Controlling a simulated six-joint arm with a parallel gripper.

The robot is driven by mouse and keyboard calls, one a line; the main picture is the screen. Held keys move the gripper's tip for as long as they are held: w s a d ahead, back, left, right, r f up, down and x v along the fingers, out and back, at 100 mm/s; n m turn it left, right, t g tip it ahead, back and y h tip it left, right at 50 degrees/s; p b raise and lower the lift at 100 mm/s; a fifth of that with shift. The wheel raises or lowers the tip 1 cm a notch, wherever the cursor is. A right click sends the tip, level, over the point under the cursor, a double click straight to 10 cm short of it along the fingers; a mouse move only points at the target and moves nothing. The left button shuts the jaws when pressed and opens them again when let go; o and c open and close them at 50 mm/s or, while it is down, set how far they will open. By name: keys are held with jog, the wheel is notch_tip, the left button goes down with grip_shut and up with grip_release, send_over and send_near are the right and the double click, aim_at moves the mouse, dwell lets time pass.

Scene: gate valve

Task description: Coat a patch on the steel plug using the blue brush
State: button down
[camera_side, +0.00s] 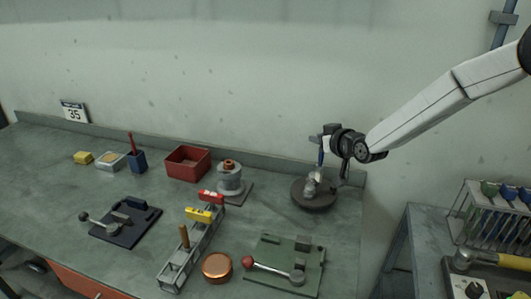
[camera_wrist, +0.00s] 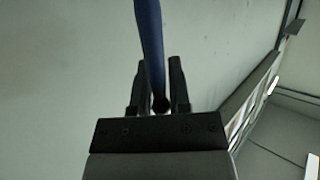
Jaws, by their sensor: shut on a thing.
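My gripper (camera_side: 332,146) is at the right end of the bench, above a dark round stand (camera_side: 327,202). It is shut on the blue brush (camera_side: 321,157), which points down with its handle upright. In the wrist view the blue handle (camera_wrist: 150,40) runs up between the two dark fingers (camera_wrist: 158,85). A small grey metallic piece, which looks like the steel plug (camera_side: 310,188), sits on the round stand under the brush. The brush's lower end is at the piece; I cannot tell whether they touch. No coated patch can be made out at this size.
Left of the stand are a grey cylinder with a copper-coloured top (camera_side: 229,180), a red bin (camera_side: 187,163) and a blue cup with a red handle in it (camera_side: 136,160). A green fixture (camera_side: 285,262) and a copper disc (camera_side: 217,267) lie in front. The wall is close behind.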

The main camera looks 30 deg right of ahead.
jog(key=shift+w+a+f, duration=1.3)
jog(key=shift+w+a, duration=0.2)
jog(key=s+d+r, duration=0.3)
jog(key=r, duration=0.5)
